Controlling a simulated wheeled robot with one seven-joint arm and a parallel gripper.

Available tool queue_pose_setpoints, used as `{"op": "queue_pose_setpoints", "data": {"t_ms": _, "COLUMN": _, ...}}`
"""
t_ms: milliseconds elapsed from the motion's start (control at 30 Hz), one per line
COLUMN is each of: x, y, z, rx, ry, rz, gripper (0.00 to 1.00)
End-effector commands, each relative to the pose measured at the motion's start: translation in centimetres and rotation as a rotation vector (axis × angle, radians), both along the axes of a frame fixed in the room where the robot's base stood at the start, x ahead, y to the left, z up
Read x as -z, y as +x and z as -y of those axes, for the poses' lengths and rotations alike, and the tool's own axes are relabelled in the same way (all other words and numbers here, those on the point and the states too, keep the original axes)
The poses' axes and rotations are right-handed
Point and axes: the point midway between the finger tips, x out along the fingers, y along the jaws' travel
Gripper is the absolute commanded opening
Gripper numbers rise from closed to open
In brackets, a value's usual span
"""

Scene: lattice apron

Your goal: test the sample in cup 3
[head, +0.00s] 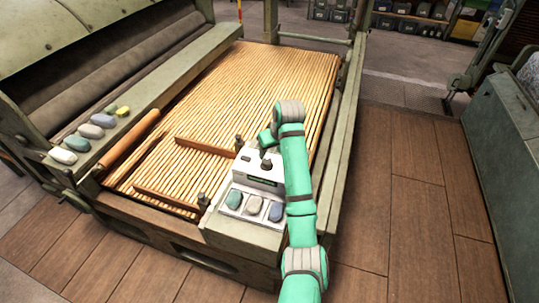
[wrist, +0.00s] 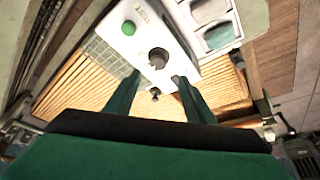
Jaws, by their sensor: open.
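The tester (head: 260,172) is a pale box with a dark round well (head: 266,164) on top. In the wrist view the tester (wrist: 178,38) shows a green button (wrist: 128,28) beside a TEST label and the dark round well (wrist: 158,57). In front of it sit three cups holding a teal sample (head: 234,199), a pale grey sample (head: 253,205) and a blue-grey sample (head: 276,211). I cannot read cup numbers. A cup with a teal-grey sample (wrist: 218,37) shows in the wrist view. My gripper (wrist: 157,78) is open and empty above the tester, its fingers either side of the well.
A slatted wooden apron (head: 250,85) lies behind the tester, with dark red bars (head: 205,146) on it. Several coloured lumps (head: 90,131) lie on the ledge at left, near a wooden roller (head: 130,140). The plank floor (head: 410,190) at right is clear.

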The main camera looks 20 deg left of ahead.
Motion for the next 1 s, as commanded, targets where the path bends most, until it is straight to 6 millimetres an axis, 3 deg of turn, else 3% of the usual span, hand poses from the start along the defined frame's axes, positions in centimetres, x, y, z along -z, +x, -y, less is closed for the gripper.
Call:
{"op": "queue_pose_setpoints", "data": {"t_ms": 167, "x": 0.3, "y": 0.3, "z": 0.0, "rx": -0.004, "ry": -0.011, "rz": -0.008, "gripper": 0.49}}
{"op": "queue_pose_setpoints", "data": {"t_ms": 700, "x": 8.1, "y": 2.7, "z": -2.2, "rx": -0.002, "ry": -0.009, "rz": -0.005, "gripper": 0.49}}
{"op": "queue_pose_setpoints", "data": {"t_ms": 1000, "x": 9.5, "y": 3.1, "z": -2.7, "rx": -0.004, "ry": -0.008, "rz": -0.005, "gripper": 0.49}}
